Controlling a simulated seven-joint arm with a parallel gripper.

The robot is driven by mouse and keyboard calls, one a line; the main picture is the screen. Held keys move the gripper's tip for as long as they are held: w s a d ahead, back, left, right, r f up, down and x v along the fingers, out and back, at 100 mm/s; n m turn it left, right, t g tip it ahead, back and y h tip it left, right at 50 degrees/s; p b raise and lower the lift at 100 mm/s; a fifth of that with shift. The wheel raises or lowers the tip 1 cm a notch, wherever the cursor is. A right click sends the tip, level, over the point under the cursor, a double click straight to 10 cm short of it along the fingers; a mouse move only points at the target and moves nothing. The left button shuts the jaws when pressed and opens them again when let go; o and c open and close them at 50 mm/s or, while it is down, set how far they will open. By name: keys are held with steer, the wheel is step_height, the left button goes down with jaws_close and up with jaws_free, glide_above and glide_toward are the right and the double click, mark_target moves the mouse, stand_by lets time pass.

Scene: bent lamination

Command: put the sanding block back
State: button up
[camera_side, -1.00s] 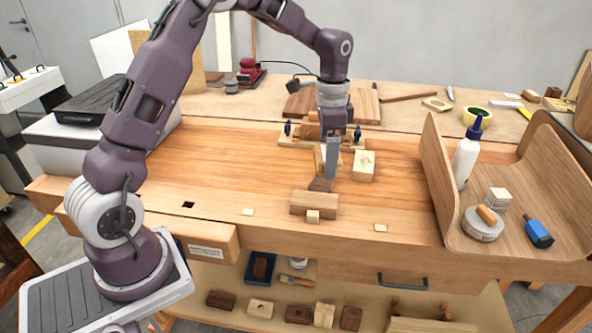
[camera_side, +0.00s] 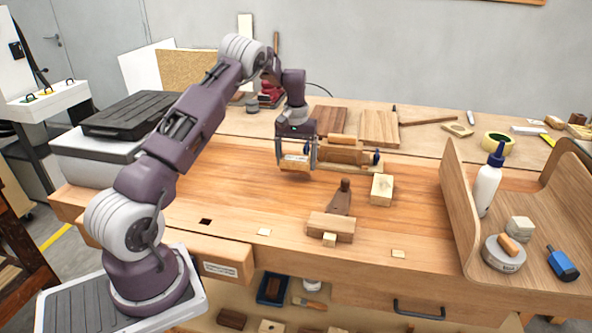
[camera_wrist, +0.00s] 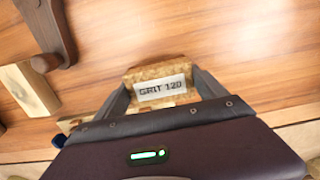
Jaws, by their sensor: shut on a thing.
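The sanding block (camera_side: 294,162) is a small tan block with a label, held between the two fingers of my gripper (camera_side: 296,158). In the wrist view its label reads "GRIT 120" on the sanding block (camera_wrist: 160,88), with a finger of my gripper (camera_wrist: 163,95) on each side. In the side view the block is over the bench top, left of the clamped wooden fixture (camera_side: 350,158). I cannot tell whether its underside touches the bench.
A dark brown handled piece (camera_side: 340,199) stands behind a wooden block (camera_side: 331,227) near the front edge. A pale block (camera_side: 382,189) lies right of it. The curved plywood piece (camera_side: 453,205) holds a glue bottle (camera_side: 487,182).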

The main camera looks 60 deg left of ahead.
mark_target(296, 168)
steer(key=shift+f, duration=1.5)
